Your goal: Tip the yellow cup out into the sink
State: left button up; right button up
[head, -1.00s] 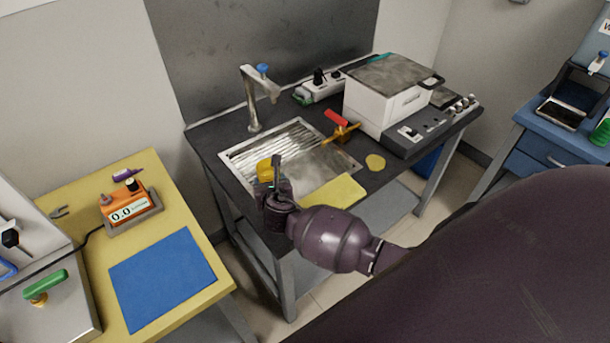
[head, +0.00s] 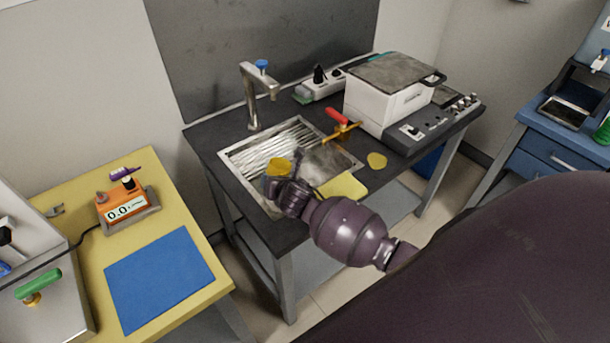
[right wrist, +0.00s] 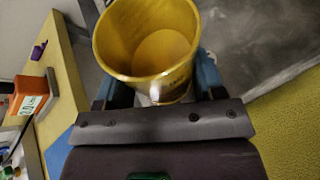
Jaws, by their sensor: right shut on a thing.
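The yellow cup (head: 277,168) is over the front left part of the metal sink (head: 237,160). My right gripper (head: 284,180) is shut on the cup; my arm hides part of the sink's front. In the right wrist view the cup (right wrist: 150,45) sits between the blue fingers of my gripper (right wrist: 155,92). Its mouth faces the camera and I see its inside wall and bottom, with no contents that I can make out. My left gripper is not in view.
A faucet (head: 252,100) stands behind the sink. A yellow sponge-like pad (head: 345,187) lies at the sink's front edge. A yellow table (head: 195,225) stands left.

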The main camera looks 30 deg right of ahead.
aim_at(286, 174)
jog(key=shift+d+f+m+y+b, duration=0.65)
jog(key=shift+d+m+y+b, duration=0.3)
jog(key=shift+b, duration=0.2)
jog(key=shift+w+d+r, duration=0.1)
jog(key=shift+r, duration=0.15)
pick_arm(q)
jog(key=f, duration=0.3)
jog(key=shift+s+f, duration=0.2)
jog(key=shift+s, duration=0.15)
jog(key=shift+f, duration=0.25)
pick_arm(e)
jog(key=shift+d+r+m+y, duration=0.1)
jog(key=shift+r+m+y, duration=0.2)
jog(key=shift+m+y, duration=0.2)
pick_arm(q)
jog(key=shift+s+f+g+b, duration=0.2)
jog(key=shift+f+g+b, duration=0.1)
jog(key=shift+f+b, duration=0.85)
pick_arm(e)
jog(key=shift+f+m+y, duration=0.3)
jog(key=shift+m+y, duration=0.05)
jog(key=shift+y, duration=0.2)
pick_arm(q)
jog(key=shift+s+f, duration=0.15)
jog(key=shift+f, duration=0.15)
pick_arm(e)
jog(key=shift+r+m+y, duration=0.25)
jog(key=shift+m+y, duration=0.05)
